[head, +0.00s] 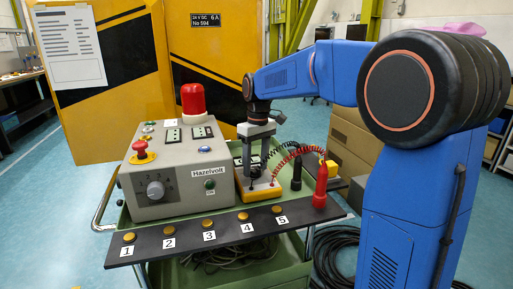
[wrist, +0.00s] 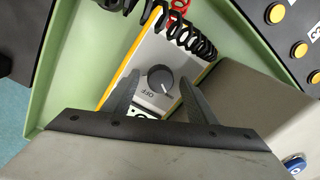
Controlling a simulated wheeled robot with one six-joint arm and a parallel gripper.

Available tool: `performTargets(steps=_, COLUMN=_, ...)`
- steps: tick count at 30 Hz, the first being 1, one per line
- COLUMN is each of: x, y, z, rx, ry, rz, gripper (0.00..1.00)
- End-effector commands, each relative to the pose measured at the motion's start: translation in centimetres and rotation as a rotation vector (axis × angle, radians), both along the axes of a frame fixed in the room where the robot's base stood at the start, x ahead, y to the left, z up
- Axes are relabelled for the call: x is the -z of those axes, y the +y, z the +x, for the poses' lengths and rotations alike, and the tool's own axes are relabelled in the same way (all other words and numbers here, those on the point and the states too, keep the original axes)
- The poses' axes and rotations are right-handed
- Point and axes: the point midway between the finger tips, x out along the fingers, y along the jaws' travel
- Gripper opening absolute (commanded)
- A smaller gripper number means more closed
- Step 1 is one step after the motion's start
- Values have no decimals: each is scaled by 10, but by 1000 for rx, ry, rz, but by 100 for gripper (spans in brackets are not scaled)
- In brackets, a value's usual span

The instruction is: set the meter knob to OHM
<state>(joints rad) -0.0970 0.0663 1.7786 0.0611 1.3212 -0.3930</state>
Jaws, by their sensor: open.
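The meter (head: 262,194) is a white-faced box with yellow edges, lying in the green cart behind the black button strip. In the wrist view the meter (wrist: 145,58) shows a round dark grey knob (wrist: 160,77) with OFF printed beside it. Other small marks around the knob are too small to read, and I cannot tell which mark it points at. My gripper (head: 256,173) points down over the meter. In the wrist view my gripper (wrist: 161,79) is open, with one finger on each side of the knob. I cannot tell whether they touch it. Part of the meter's face is hidden by the gripper.
Coiled black and red leads (wrist: 178,27) run from the meter to a black and a red probe (head: 320,186). A grey Hazelvolt control box (head: 175,180) stands close on the left. The black strip (head: 215,228) with numbered brass buttons is in front.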

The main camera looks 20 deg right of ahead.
Motion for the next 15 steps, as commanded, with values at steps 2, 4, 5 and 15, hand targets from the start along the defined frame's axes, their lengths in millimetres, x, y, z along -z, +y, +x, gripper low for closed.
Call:
performTargets(steps=2, x=-9, y=-1, z=1, rx=0, ry=-2, rz=0, gripper=52)
performTargets(steps=4, x=-19, y=-1, z=1, rx=0, ry=-3, rz=0, gripper=52)
performTargets(steps=5, x=-25, y=-2, z=1, rx=0, ry=-3, rz=0, gripper=52)
performTargets(steps=15, x=-93, y=-5, z=4, rx=0, ry=-4, rz=0, gripper=52)
